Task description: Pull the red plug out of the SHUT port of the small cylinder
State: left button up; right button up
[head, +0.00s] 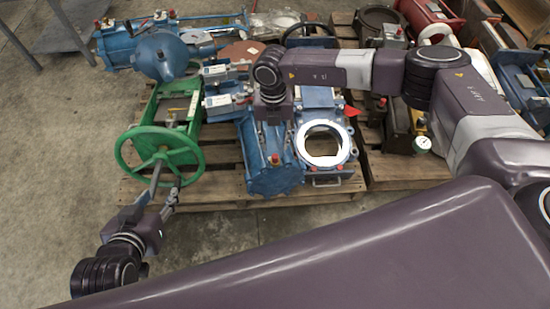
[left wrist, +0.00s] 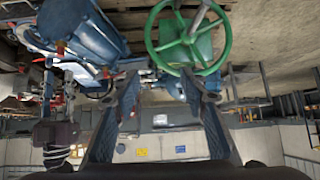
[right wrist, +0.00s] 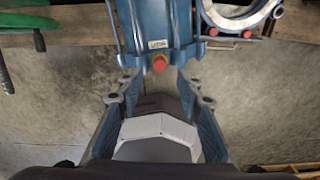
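In the right wrist view a red plug (right wrist: 160,63) sits in the end of a blue cylinder (right wrist: 165,20), below a small label too small to read. My right gripper (right wrist: 159,88) is open, its fingers apart on either side of the plug's line, with the plug just beyond the tips. My left gripper (left wrist: 160,82) is open and empty, near the green handwheel (left wrist: 187,38).
A blue gate valve (head: 346,163) with a round opening stands right of the cylinder; further red plugs (right wrist: 213,32) show on it. The green handwheel (head: 165,160) stands at left. Wooden pallets (head: 215,195) carry more valves behind. Bare concrete floor lies in front.

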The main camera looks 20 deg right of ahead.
aim_at(275, 156)
notch_tip(275, 156, down, 3)
jog(key=shift+s+r+b, duration=0.1)
jog(key=shift+r+b, duration=0.05)
jog(key=shift+b, duration=0.85)
notch_tip(275, 156, down, 4)
jog(key=shift+s+r+b, duration=0.15)
jog(key=shift+b, duration=0.8)
pick_arm(q)
jog(key=w+d+r+t+h, duration=0.1)
jog(key=r+t, duration=0.4)
jog(key=r, duration=0.5)
jog(key=w+d+r+t+h, duration=0.2)
jog(key=w+r+t, duration=0.3)
jog(key=r, duration=0.5)
jog(key=shift+w+d+r+t, duration=0.15)
jog(key=shift+w+d+t, duration=0.1)
jog(key=shift+d+t, duration=0.35)
jog(key=shift+w+d+f, duration=0.1)
jog(key=shift+f, duration=0.15)
jog(key=shift+w+f+g, duration=0.1)
jog(key=shift+f+g, duration=0.5)
jog(key=shift+f, duration=0.15)
jog(key=shift+w+f+g+p, duration=0.15)
jog(key=shift+f+g+p, duration=0.3)
jog(key=shift+f, duration=0.55)
jog(key=shift+a, duration=0.2)
pick_arm(e)
grip_shut()
